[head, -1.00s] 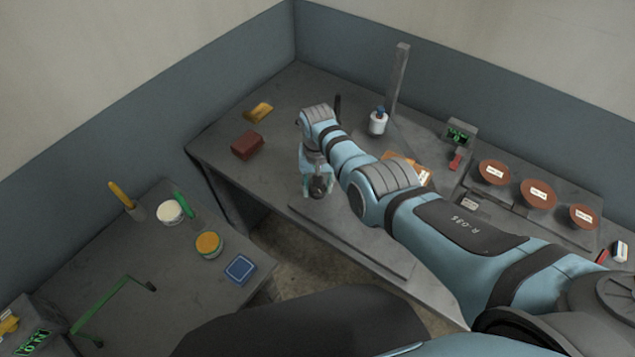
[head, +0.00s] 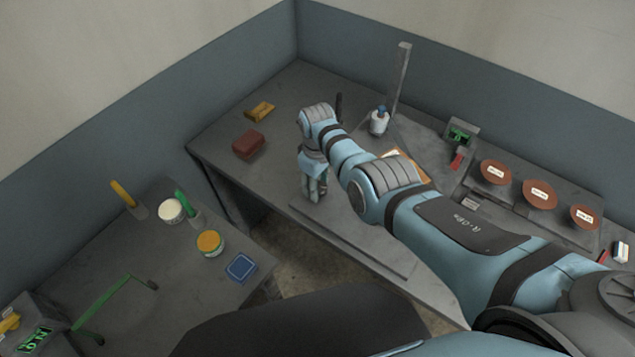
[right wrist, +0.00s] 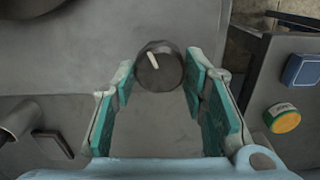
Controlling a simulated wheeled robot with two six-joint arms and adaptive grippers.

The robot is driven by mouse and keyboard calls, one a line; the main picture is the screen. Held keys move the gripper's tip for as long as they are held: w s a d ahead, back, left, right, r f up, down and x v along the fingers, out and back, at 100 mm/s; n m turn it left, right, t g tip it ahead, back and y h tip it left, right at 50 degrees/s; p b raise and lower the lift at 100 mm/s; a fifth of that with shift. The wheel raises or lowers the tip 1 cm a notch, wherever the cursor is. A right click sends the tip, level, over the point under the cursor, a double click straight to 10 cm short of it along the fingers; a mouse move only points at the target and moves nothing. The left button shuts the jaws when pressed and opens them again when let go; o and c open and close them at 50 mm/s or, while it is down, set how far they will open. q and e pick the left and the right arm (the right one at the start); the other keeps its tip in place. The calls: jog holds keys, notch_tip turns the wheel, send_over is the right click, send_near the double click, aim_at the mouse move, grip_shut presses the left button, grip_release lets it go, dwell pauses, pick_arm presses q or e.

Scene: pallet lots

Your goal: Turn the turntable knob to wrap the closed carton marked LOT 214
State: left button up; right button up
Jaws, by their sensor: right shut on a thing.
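The dark round knob (right wrist: 159,68) with a white pointer line shows in the right wrist view, between the teal pads of my right gripper (right wrist: 162,80). The pointer tilts a little to upper left. In the head view my right gripper (head: 315,190) points down near the table's front edge, shut on the knob, which it hides there. An orange-brown carton (head: 424,179) with a pale label is mostly hidden behind my right arm; its lot mark cannot be read. My left gripper is not in view.
A grey post (head: 398,85) and a white bottle-like roll with a blue top (head: 379,123) stand behind my arm. A red-brown block (head: 249,144) and a yellow piece (head: 260,111) lie at left. Brown labelled discs (head: 538,195) sit at right. A side table holds jars (head: 209,243).

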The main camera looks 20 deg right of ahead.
jog(key=shift+n, duration=0.9)
jog(key=o, duration=1.2)
jog(key=shift+c, duration=0.2)
jog(key=shift+r, duration=0.1)
notch_tip(320, 180, up, 12)
jog(key=shift+a, duration=0.1)
dwell(0.3)
